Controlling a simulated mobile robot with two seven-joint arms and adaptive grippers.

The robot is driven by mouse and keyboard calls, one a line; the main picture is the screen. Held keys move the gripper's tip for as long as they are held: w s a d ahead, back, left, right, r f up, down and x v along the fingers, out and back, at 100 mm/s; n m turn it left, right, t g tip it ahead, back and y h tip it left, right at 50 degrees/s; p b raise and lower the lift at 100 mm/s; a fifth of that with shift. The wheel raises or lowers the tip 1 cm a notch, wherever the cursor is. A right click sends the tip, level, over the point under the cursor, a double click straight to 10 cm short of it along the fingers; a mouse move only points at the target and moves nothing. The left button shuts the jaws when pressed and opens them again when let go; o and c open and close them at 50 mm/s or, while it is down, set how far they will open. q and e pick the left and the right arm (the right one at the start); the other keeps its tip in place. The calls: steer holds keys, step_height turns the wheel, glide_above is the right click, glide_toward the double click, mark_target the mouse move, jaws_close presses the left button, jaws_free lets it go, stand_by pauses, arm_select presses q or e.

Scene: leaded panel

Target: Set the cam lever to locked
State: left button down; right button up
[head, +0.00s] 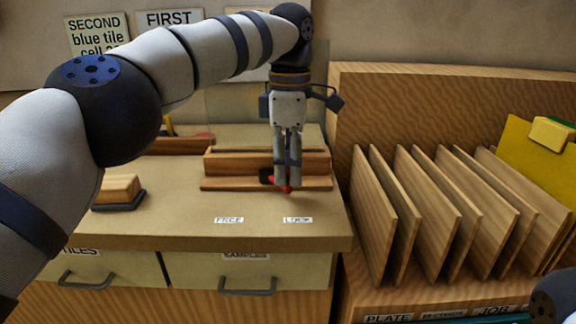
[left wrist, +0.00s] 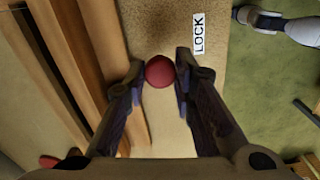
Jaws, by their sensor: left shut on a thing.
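The cam lever's red knob (head: 283,188) is at the front of a wooden clamp block (head: 225,163) on the bench top, behind the LOCK label (head: 298,220). My left gripper (head: 288,186) points down and is shut on this knob. In the left wrist view the round red knob (left wrist: 159,71) sits between the two fingertips, close to the LOCK label (left wrist: 198,33). The FREE label (head: 229,220) is farther left in the head view. Most of the lever's arm is hidden by the fingers. My right gripper is out of view.
A wooden block with a dark base (head: 119,192) lies on the bench at left. Upright wooden panels (head: 420,215) stand in a rack at right, with a yellow sheet behind. Drawers with handles (head: 248,285) are below the bench top. The bench top before the labels is clear.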

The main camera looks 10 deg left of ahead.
arm_select(q)
steer(key=shift+r, duration=0.1)
steer(key=c, duration=1.3)
jaws_free()
steer(key=shift+c, duration=0.2)
